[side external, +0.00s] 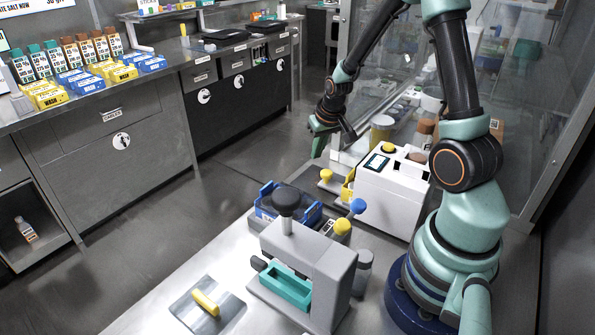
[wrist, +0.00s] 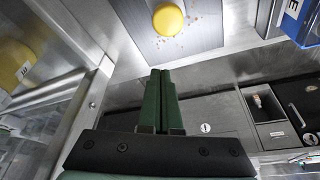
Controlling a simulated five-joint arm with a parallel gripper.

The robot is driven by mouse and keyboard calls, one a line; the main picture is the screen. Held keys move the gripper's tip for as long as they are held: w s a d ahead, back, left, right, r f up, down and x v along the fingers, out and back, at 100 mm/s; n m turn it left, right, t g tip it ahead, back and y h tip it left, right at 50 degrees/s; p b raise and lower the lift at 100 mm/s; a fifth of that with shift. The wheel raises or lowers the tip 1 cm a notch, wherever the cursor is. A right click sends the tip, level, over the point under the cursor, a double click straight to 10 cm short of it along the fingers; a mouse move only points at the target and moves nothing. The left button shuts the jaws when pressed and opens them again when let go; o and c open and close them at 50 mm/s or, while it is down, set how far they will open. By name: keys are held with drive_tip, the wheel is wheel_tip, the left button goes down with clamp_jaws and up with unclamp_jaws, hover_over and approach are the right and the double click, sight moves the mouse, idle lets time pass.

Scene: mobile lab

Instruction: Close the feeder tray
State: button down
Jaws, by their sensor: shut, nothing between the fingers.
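The feeder tray (side external: 335,186) appears to be the grey plate with a round yellow knob (side external: 326,175), sticking out at the left of a white machine (side external: 393,195). In the wrist view the knob (wrist: 169,19) stands on the grey plate (wrist: 206,25), with small brown specks beside it. My gripper (side external: 317,150) is above the knob in the side view, apparently apart from it. In the wrist view my gripper's green fingers (wrist: 161,75) are together, empty, and point toward the plate. The plate's far end is cut off there.
A blue bin (side external: 265,203) and a grey press (side external: 305,262) with a black knob and teal tray stand in front of the white machine. A tan-lidded jar (side external: 382,130) is behind it. A glass wall (side external: 400,60) rises behind the arm. Open floor lies left.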

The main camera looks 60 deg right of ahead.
wheel_tip(320, 180, up, 8)
hover_over(335, 182)
drive_tip(key=w, duration=0.4)
drive_tip(key=w+d+g+y, duration=0.3)
drive_tip(key=w+g, duration=0.3)
drive_tip(key=w, duration=0.1)
drive_tip(key=shift+w+d+r+g, duration=0.2)
drive_tip(key=shift+w+r+g, duration=0.05)
drive_tip(key=shift+r+g, duration=0.15)
drive_tip(key=shift+f+y, duration=0.15)
drive_tip(key=shift+y, duration=0.15)
drive_tip(key=x, duration=1)
drive_tip(key=shift+s, duration=0.1)
drive_tip(key=shift+s+a+f, duration=0.1)
drive_tip(key=shift+s+a, duration=0.3)
drive_tip(key=shift+s, duration=0.45)
drive_tip(key=shift+s+a, duration=0.45)
drive_tip(key=shift+s, duration=0.4)
drive_tip(key=shift+s, duration=2.55)
